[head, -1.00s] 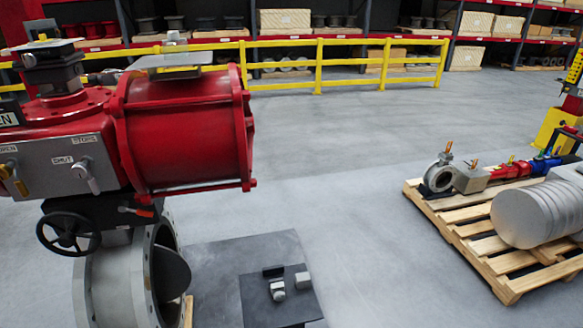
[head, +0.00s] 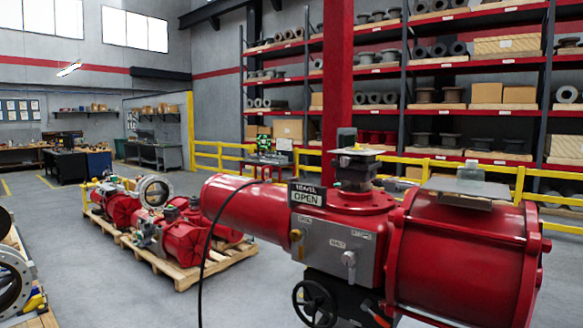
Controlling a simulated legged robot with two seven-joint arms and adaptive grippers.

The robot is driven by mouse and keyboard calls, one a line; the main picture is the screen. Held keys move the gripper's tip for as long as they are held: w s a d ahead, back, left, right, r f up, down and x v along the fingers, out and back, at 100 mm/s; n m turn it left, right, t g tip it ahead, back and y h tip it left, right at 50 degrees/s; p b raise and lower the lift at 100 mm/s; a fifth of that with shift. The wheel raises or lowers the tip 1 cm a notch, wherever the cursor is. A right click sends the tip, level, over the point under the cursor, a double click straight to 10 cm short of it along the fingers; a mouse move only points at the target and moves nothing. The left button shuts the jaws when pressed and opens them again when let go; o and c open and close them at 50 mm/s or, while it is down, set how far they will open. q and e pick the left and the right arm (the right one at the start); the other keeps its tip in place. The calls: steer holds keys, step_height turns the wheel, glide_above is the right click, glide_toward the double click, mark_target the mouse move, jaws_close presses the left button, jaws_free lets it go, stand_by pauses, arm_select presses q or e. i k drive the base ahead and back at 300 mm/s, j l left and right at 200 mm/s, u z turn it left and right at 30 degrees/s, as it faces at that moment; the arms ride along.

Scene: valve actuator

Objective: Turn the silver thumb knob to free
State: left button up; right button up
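The red valve actuator (head: 468,262) stands at the right in the head view. A grey panel (head: 325,245) is on its front side. The silver thumb knob (head: 349,260) sticks out from the panel's right part, with its lever pointing roughly down. Small labels are around it, too small to read surely. A sign reading OPEN (head: 307,196) stands above the panel. Neither of my grippers is in view, so nothing of mine is seen touching the knob.
A black handwheel (head: 315,302) and an orange-red lever (head: 375,313) are below the panel. A black cable (head: 203,285) hangs at the actuator's left. A pallet of red actuators (head: 180,262) stands behind left. Yellow railing (head: 214,155) and shelves are behind.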

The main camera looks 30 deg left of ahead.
mark_target(344, 162)
steer(key=u, duration=0.8)
steer(key=z, duration=0.2)
steer(key=i+j+z, duration=0.25)
steer(key=j+z, duration=0.25)
steer(key=j, duration=0.2)
steer(key=j+z, duration=0.25)
steer(key=j, duration=0.15)
steer(key=i, duration=0.05)
